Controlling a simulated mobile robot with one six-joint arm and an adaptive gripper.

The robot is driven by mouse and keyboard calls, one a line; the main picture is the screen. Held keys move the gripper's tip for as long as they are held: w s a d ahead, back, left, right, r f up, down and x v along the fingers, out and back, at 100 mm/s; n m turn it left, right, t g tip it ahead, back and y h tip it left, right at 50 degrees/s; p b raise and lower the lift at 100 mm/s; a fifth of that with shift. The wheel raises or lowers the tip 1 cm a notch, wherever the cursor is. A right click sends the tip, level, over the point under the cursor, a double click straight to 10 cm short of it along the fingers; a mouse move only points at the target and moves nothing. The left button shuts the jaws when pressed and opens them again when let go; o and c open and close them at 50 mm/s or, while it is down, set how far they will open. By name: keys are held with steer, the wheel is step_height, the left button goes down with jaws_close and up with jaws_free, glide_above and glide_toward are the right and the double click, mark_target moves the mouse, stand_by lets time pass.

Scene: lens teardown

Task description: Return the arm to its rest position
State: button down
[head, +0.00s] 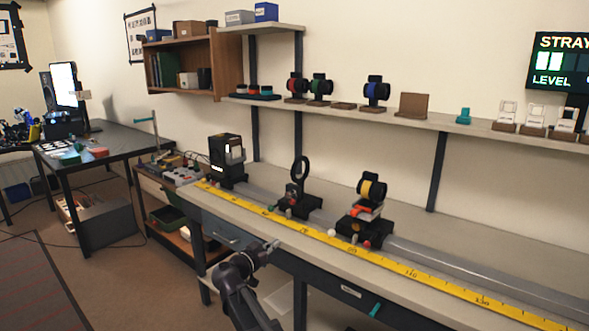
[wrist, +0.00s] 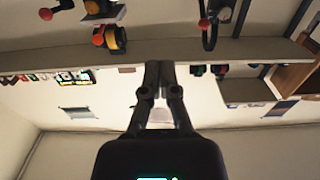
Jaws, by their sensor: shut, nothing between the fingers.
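My arm rises from the bottom of the head view in front of the bench. My gripper (head: 273,245) is at the bench's front edge, near the yellow measuring strip. In the wrist view my gripper (wrist: 158,72) has its two fingers together with nothing between them. The wrist picture looks upside down, with the bench along its top and the wall and ceiling below.
On the long bench (head: 480,255) a rail carries a black lamp box (head: 227,160), a ring holder (head: 300,172) and a yellow-ringed holder (head: 371,190). A yellow measuring strip (head: 413,273) runs along the front. A wall shelf (head: 330,107) hangs above. Open floor (head: 125,270) lies left.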

steer(key=s+d+f+n+g+y, duration=0.1)
steer(key=s+d+f+g+y, duration=0.1)
steer(key=s+d+f+g, duration=0.6)
steer(key=s+d+f+n+g+y, duration=0.15)
steer(key=s+d+f, duration=0.3)
steer(key=d, duration=0.75)
steer(key=s+d+f+n+g+y, duration=0.2)
steer(key=s+f+n+y, duration=0.15)
steer(key=s, duration=0.35)
steer(key=s+d+f+n+g+y, duration=0.2)
steer(key=s+f+g+y, duration=0.15)
steer(key=s, duration=0.25)
step_height(320, 180, up, 25)
steer(key=t+p, duration=0.1)
steer(key=p, duration=2.2)
steer(key=shift+f+y+p, duration=0.2)
steer(key=shift+y+p, duration=0.2)
steer(key=shift+y, duration=0.05)
steer(key=shift+a, duration=0.1)
